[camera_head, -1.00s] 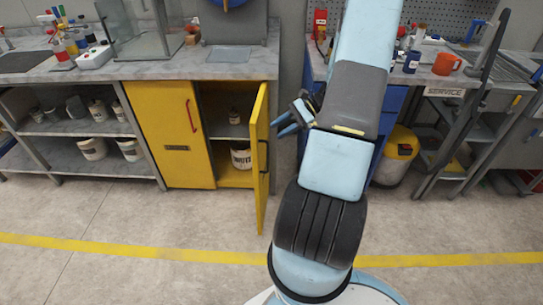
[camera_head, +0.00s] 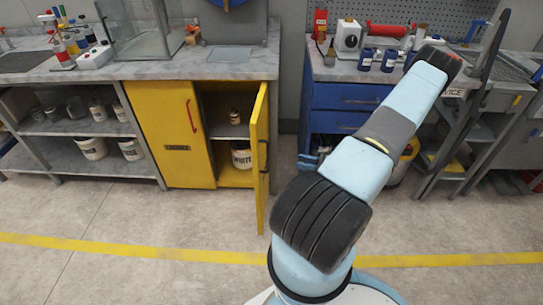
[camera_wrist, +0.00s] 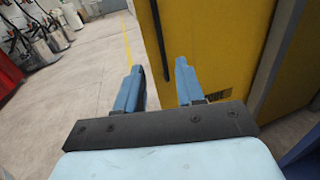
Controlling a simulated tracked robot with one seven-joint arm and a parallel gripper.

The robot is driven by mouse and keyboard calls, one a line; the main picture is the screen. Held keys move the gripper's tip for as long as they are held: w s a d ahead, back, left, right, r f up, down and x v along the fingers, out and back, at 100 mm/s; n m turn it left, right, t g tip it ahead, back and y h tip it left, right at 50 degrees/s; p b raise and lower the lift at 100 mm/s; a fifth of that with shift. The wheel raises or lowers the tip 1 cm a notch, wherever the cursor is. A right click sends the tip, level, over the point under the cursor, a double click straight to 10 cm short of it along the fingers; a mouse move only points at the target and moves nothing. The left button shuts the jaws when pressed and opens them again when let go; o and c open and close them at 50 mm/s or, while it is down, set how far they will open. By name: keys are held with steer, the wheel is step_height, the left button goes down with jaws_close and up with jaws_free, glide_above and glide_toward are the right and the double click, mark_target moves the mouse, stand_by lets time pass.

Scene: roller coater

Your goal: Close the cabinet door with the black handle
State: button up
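The yellow cabinet door with the black handle (camera_head: 260,160) stands wide open, swung out toward me on the right side of the cabinet. In the wrist view a yellow panel (camera_wrist: 205,45), seemingly this door's outer face, fills the upper middle, with a long dark handle (camera_wrist: 160,40) and a dark label. My gripper (camera_wrist: 158,88) is open and empty, its two blue fingers apart and pointing toward the panel, with no clear contact. In the head view my gripper (camera_head: 309,161) shows low to the right of the door, partly hidden behind my arm.
The left yellow door (camera_head: 172,130) with a red handle is shut. A white bucket (camera_head: 241,157) and a small jar stand inside the open compartment. A blue drawer unit (camera_head: 345,98) stands to the right of the door. The floor in front is clear.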

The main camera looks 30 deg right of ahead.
steer(key=x, duration=1.3)
steer(key=shift+w+a, duration=0.2)
steer(key=shift+c, duration=0.2)
jaws_close()
